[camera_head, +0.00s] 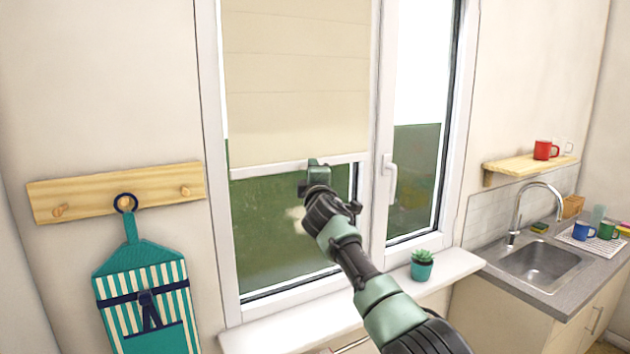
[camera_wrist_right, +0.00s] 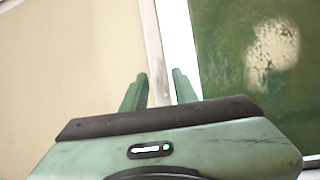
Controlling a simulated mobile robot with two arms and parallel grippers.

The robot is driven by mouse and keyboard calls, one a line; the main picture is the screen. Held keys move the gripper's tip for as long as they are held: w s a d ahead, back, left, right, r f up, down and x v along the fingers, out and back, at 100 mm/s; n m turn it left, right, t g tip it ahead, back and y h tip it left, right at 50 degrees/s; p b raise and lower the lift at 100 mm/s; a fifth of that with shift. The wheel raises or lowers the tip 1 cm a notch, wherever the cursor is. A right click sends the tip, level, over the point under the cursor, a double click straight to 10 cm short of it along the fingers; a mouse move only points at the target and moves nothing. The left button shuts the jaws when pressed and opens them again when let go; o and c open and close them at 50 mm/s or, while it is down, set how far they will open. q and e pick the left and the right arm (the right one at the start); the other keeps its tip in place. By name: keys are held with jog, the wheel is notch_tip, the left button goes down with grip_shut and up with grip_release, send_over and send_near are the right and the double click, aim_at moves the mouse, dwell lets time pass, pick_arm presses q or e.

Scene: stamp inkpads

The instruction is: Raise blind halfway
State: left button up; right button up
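The cream roller blind (camera_head: 297,85) hangs over the upper part of the left window pane. Its top is out of view. A pale bottom bar (camera_head: 262,171) runs along its lower edge, with bare glass below. My right gripper (camera_head: 313,164) is at this bar, right of its middle. In the right wrist view the two fingers (camera_wrist_right: 160,88) stand apart, with the blind's edge strip (camera_wrist_right: 153,45) running between them. I cannot tell whether they press on it. My left gripper is not in view.
The window handle (camera_head: 389,175) is right of my gripper. A potted succulent (camera_head: 422,265) stands on the sill (camera_head: 300,327). The sink (camera_head: 540,262) and a shelf with a red mug (camera_head: 545,150) are at right.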

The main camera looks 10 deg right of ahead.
jog(key=s+b, duration=0.1)
jog(key=s, duration=0.6)
jog(key=shift+f, duration=0.4)
jog(key=shift+s, duration=0.1)
